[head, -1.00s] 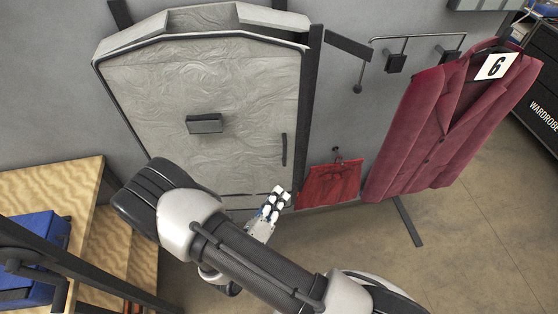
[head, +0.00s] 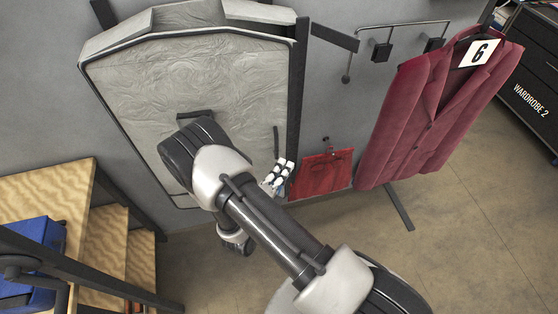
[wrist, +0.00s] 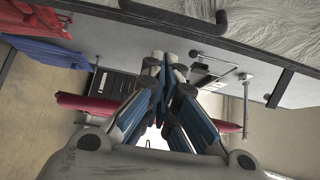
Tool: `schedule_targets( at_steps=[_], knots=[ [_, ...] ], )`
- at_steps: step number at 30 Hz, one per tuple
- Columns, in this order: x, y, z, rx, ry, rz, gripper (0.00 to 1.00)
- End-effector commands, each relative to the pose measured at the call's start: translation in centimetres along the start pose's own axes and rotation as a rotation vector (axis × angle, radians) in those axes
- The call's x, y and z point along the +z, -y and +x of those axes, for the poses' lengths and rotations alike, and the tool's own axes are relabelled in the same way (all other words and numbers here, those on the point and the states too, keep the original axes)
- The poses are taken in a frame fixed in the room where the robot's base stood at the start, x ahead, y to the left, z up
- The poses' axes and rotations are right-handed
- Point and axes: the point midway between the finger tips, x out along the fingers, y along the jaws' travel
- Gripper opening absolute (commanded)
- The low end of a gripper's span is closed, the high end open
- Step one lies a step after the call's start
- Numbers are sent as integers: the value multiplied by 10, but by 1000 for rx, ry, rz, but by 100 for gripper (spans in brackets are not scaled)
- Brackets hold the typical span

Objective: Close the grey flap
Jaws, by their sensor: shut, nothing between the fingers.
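The grey flap (head: 190,80) is a large crumpled-texture panel with a dark rim, on the wall in the head view. It stands out from the pale casing (head: 180,16) at its top, with a dark gap at the upper right. It has a dark block handle (head: 195,114), partly hidden by my arm, and a thin upright bar (head: 277,142) near its right edge. My gripper (head: 279,174) is shut and empty at the flap's lower right, near the bar's lower end. I cannot tell if it touches. In the wrist view the flap (wrist: 270,25) runs along the top, above the shut fingers.
A red garment (head: 322,174) hangs just right of my gripper. A maroon jacket (head: 425,120) tagged 6 hangs further right from a rail. Wooden steps (head: 50,190) with a blue item (head: 30,255) stand at left. Open floor (head: 470,240) lies at lower right.

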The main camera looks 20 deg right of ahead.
Motion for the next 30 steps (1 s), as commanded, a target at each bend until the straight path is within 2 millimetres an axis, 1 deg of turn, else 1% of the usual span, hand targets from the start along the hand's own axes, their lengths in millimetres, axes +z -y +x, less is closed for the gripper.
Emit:
schedule_targets(
  at_steps=[1,6,10,20,23,27,30],
  knots=[
    [9,0,6,-2,3,8,0],
    [21,0,17,-1,4,5,0],
    [25,0,21,-2,4,4,0],
    [26,0,22,-1,4,5,0],
    [31,-1,33,0,1,7,0],
    [44,-1,62,-2,0,9,0],
    [55,-1,79,-1,1,9,0]
  ],
)
